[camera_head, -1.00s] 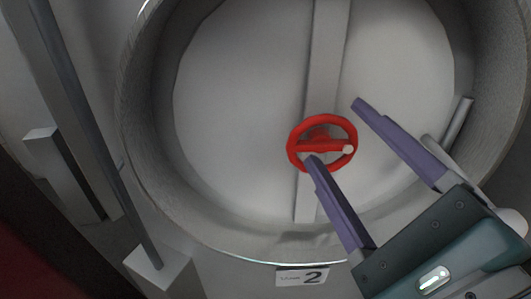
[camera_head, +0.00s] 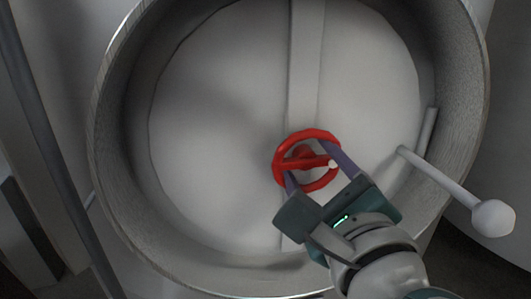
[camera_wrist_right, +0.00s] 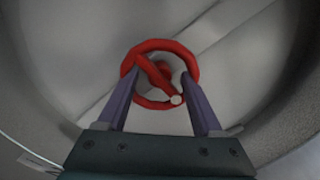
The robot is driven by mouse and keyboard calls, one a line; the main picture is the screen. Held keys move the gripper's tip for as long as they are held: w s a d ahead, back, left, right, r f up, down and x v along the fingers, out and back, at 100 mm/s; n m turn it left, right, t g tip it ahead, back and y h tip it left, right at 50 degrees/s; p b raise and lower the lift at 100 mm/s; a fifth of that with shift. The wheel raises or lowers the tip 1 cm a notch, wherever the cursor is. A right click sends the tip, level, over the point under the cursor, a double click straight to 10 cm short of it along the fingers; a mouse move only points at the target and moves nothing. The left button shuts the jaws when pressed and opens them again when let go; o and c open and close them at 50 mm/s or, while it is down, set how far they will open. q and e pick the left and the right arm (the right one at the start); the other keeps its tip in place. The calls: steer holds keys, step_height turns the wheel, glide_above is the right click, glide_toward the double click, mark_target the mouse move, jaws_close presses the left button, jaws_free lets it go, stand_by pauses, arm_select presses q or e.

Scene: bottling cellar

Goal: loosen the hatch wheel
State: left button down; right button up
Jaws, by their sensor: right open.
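The red hatch wheel (camera_head: 306,136) sits on a pale bar (camera_head: 308,60) across the round hatch (camera_head: 215,110). It has a crossbar with a small white knob (camera_head: 332,164) at one end. My right gripper (camera_head: 308,165) is open, with one purple finger at the lower left of the wheel and the other at its right. The right wrist view shows the wheel (camera_wrist_right: 150,44) between and beyond the two open fingers (camera_wrist_right: 158,95). I cannot tell whether the fingers touch the rim. My left gripper is not in view.
A deep round metal collar (camera_head: 120,190) surrounds the hatch. A white rod with a ball end (camera_head: 492,217) sticks out at the right, close to my right arm. A dark vertical pole (camera_head: 50,150) stands at the left.

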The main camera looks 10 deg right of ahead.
jaws_close()
stand_by(0.6)
